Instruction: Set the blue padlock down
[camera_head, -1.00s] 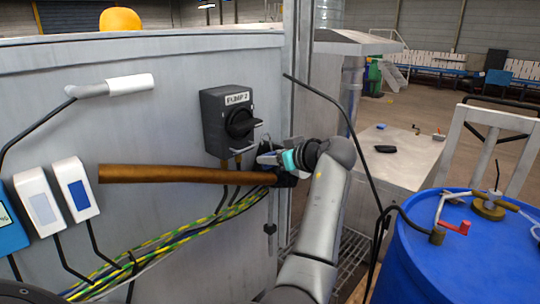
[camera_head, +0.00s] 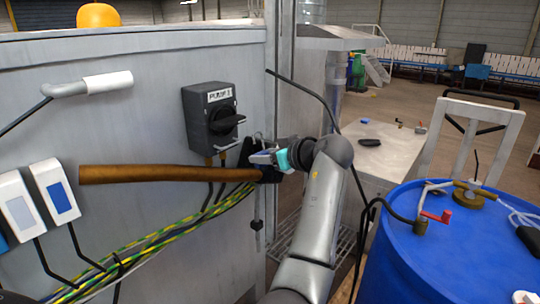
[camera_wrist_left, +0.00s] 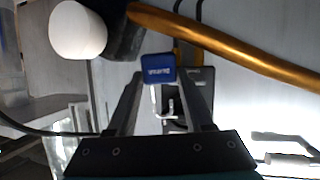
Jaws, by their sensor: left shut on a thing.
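The blue padlock (camera_wrist_left: 158,68) shows in the left wrist view between the fingertips of my left gripper (camera_wrist_left: 158,78), with its pale metal shackle reaching back between the fingers. The gripper is shut on it. In the head view my left gripper (camera_head: 266,160) is beside the right end of the brown pipe, at the cabinet's right edge, below and right of the dark pump switch (camera_head: 212,117). The padlock is too small there to make out clearly. My right gripper is not in view.
A grey metal table (camera_head: 397,152) stands behind my left arm, with a black item (camera_head: 370,142) and small pieces on it and bare top between. A blue drum (camera_head: 400,262) with fittings stands at right. A brown pipe (camera_head: 150,174) and cables run along the cabinet (camera_head: 120,120).

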